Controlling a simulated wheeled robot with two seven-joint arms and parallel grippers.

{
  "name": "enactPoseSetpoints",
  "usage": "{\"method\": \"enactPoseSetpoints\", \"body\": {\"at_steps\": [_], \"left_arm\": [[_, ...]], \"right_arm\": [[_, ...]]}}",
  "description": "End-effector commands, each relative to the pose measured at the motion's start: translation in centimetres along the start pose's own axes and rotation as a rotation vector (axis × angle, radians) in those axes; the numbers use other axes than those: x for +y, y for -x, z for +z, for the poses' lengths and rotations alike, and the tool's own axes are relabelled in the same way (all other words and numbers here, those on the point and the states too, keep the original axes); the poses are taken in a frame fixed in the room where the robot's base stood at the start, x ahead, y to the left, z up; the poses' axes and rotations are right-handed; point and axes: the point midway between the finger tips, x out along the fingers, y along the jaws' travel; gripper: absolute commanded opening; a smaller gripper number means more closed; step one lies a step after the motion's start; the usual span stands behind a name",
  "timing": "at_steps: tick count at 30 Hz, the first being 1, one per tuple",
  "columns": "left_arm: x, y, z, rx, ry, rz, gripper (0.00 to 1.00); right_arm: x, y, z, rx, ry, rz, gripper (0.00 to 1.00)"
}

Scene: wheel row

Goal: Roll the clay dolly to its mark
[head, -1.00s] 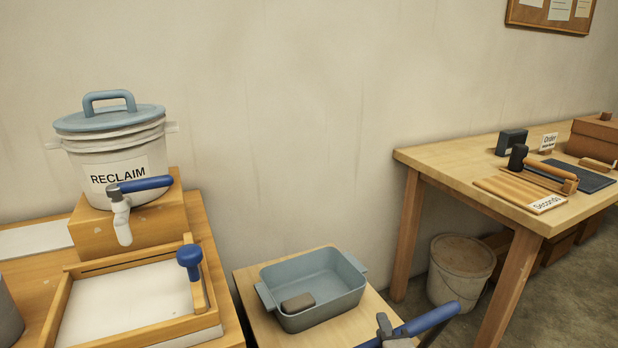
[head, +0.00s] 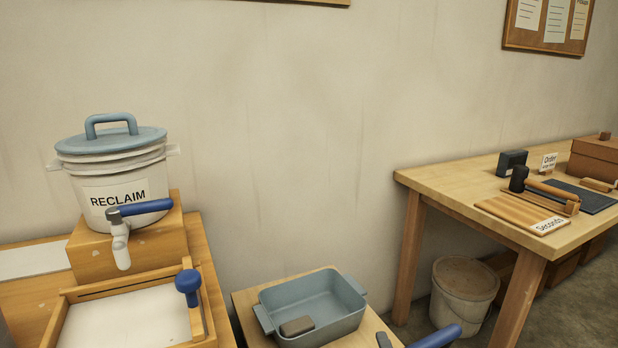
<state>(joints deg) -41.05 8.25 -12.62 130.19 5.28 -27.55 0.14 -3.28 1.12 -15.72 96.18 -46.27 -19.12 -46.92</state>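I cannot make out a clay dolly or a floor mark in the head view. A blue lever or handle (head: 437,337) shows at the bottom edge, right of the blue-grey basin, mostly cut off. I cannot tell what it belongs to. Neither of my grippers is in view.
A blue-grey basin (head: 345,324) holding a grey-brown block (head: 297,326) stands on a low wooden stand. Left is a RECLAIM bucket (head: 108,180) with a blue-levered tap. Right is a wooden table (head: 450,182) with tools; a lidded bucket (head: 463,295) stands beneath it.

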Motion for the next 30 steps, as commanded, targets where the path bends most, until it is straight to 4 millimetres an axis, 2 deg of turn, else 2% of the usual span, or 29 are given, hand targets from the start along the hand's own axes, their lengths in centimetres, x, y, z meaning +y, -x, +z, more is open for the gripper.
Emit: {"method": "enactPoseSetpoints", "body": {"at_steps": [24, 30], "left_arm": [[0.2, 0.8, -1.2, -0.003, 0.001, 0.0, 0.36], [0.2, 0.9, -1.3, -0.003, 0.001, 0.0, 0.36]], "right_arm": [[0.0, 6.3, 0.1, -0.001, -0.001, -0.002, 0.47], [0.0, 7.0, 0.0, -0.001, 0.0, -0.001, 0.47]]}}
